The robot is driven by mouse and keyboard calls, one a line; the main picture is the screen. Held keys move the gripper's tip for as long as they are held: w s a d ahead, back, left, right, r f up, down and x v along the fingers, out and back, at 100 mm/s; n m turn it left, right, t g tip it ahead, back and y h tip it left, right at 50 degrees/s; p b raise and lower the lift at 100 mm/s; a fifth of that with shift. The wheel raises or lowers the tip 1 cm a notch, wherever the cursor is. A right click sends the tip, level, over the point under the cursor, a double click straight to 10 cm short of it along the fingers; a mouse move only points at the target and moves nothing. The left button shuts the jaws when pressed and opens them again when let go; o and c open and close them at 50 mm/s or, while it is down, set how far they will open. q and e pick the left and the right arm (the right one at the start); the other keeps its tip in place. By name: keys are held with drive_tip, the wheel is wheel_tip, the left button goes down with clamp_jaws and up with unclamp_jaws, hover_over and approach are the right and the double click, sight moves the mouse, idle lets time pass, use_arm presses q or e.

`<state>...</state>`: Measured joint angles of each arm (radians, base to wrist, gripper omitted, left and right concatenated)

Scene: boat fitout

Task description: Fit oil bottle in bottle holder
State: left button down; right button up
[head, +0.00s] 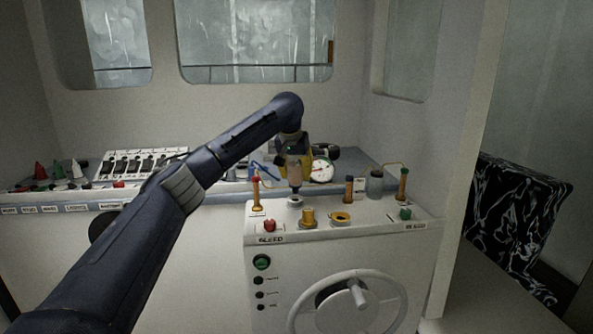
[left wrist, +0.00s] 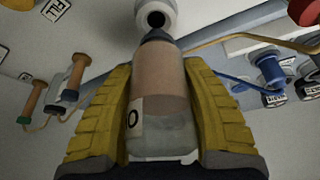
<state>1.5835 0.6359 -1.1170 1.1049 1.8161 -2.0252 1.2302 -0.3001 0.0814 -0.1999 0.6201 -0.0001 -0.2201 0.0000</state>
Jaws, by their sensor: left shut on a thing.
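My left gripper (head: 293,153) is shut on the oil bottle (head: 294,173) above the white console. In the left wrist view the bottle (left wrist: 160,90) shows as a brownish, see-through body with a paler end and a dark neck, between the yellow fingers of the gripper (left wrist: 157,72). The bottle looks neck down in the head view. A white round fitting with a dark hole (left wrist: 155,16) lies in line with the neck; in the head view it stands on the console top (head: 295,201). I cannot tell whether the neck touches it, or whether it is the bottle holder. My right gripper is not in view.
A brass knob (head: 308,219), a yellow ring (head: 341,218), a red knob (head: 269,225) and a green knob (head: 405,214) stand on the console top. Upright posts (head: 256,192) and a round gauge (head: 322,170) are close by. A handwheel (head: 348,302) is on the front.

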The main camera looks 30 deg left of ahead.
sight(292, 158)
use_arm(q)
drive_tip(key=shift+f, duration=1.75)
drive_tip(key=shift+f, duration=0.25)
drive_tip(key=c, duration=0.6)
unclamp_jaws()
drive_tip(key=shift+c, duration=0.2)
drive_tip(key=v, duration=1.2)
drive_tip(key=shift+w+a, duration=0.1)
